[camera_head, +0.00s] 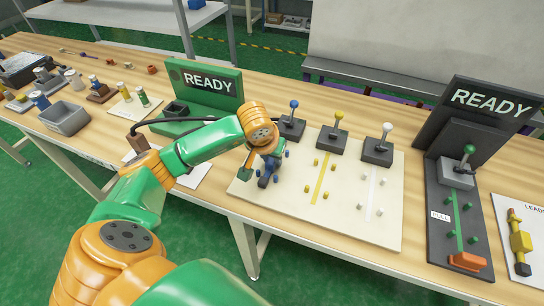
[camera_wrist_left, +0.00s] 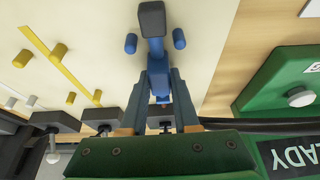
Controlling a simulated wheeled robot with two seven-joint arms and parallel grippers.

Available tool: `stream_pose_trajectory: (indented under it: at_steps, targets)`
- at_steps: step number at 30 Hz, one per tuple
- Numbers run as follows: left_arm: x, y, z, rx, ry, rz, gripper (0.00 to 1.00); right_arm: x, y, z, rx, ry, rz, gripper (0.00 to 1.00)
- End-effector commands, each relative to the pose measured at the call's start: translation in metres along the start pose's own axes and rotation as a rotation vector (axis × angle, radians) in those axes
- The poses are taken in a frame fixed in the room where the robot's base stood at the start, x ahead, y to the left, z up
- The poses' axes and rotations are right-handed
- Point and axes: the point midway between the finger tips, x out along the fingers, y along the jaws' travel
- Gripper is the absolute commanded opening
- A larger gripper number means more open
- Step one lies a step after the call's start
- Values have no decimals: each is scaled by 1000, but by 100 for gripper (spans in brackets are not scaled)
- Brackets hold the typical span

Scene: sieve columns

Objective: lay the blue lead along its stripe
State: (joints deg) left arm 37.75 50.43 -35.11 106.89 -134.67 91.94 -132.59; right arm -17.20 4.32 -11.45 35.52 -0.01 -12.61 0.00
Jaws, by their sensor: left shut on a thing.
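My left gripper (camera_head: 262,168) is over the left part of a cream board (camera_head: 300,198), shut on the blue lead (camera_wrist_left: 157,62). In the left wrist view, the lead lies between the two dark fingers (camera_wrist_left: 158,98), its dark end block (camera_wrist_left: 152,18) pointing away from the palm. Blue pegs stand on either side of the lead, one at left (camera_wrist_left: 130,43) and one at right (camera_wrist_left: 179,38). The blue stripe is hidden under the lead and gripper. A black box with a blue-knobbed lever (camera_head: 292,124) stands at the board's back edge. My right gripper is not in view.
The same board has a yellow stripe (camera_head: 323,180) and a white stripe (camera_head: 370,190) with pegs and lever boxes. A green READY stand (camera_head: 207,90) is behind my arm. At right are a black READY stand (camera_head: 485,110) and a yellow lead (camera_head: 520,242) on a sheet.

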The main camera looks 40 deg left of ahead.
Motion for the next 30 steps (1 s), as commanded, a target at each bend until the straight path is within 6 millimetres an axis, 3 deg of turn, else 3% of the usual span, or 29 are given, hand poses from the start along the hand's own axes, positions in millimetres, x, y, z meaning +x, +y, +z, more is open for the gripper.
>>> stream_pose_trajectory:
  at_steps: [5, 6, 8, 9, 20, 23, 30]
  targets:
    - [4, 0, 2, 0, 0, 0, 0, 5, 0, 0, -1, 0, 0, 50]
    - [2, 0, 1, 0, 0, 1, 40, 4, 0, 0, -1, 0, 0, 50]
    - [2, 0, 1, 0, 0, 1, 56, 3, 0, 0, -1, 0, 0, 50]
    - [2, 0, 1, 0, 0, 1, 59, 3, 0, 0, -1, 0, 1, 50]
    - [-6, 1, -1, 1, 1, 1, 59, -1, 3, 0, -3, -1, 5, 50]
    - [-25, 0, -2, 1, 5, 2, 59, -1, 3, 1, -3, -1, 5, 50]
    - [-90, 1, -2, 2, 7, 2, 59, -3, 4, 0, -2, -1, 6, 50]
